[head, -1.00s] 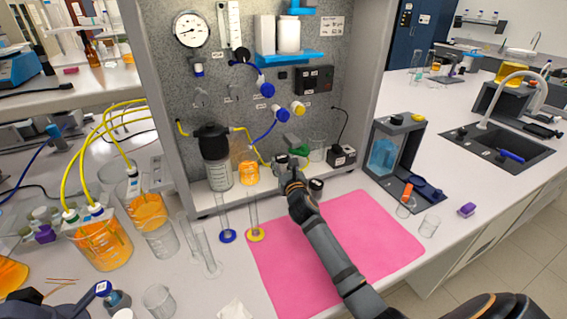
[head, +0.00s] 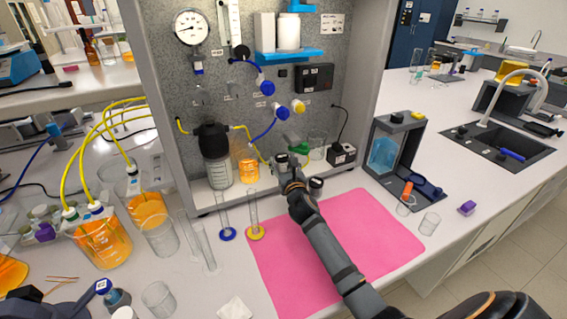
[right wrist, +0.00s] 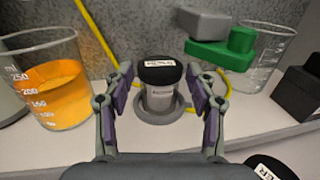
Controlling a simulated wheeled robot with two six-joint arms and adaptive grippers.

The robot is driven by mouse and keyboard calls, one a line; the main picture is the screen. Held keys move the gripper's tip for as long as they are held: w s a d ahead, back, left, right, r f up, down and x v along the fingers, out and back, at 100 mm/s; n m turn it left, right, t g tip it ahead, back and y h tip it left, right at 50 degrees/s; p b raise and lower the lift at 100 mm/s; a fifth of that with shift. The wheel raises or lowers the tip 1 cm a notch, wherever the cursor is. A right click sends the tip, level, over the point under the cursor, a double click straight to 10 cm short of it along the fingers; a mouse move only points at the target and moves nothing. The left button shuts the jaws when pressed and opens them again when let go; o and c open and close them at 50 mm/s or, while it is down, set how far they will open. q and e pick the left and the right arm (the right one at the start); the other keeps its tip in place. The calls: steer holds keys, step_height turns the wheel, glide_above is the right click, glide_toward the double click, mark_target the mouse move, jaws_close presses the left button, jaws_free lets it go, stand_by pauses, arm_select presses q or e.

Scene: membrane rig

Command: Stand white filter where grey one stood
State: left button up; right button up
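A small jar-like filter with a black labelled cap and a pale grey-white body (right wrist: 160,95) stands upright in a round grey seat (right wrist: 164,112) on the rig's base, in the right wrist view. My right gripper (right wrist: 161,92) is open around it, one finger on each side, with gaps between fingers and jar. In the head view my right gripper (head: 288,172) reaches to the rig's base, and its arm mostly hides the jar. A second round black lid (head: 316,184) sits just right of it; its label is cut off in the wrist view (right wrist: 268,168).
A beaker of orange liquid (right wrist: 52,92) stands left of the gripper, and a green block with a grey top (right wrist: 225,45) behind right. A yellow tube runs behind the seat. The pink mat (head: 375,235) is bare beside my arm.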

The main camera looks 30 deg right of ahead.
steer(key=shift+o, duration=0.8)
steer(key=shift+s, duration=0.15)
steer(key=v, duration=1.1)
steer(key=shift+s+f, duration=0.1)
steer(key=shift+s, duration=0.25)
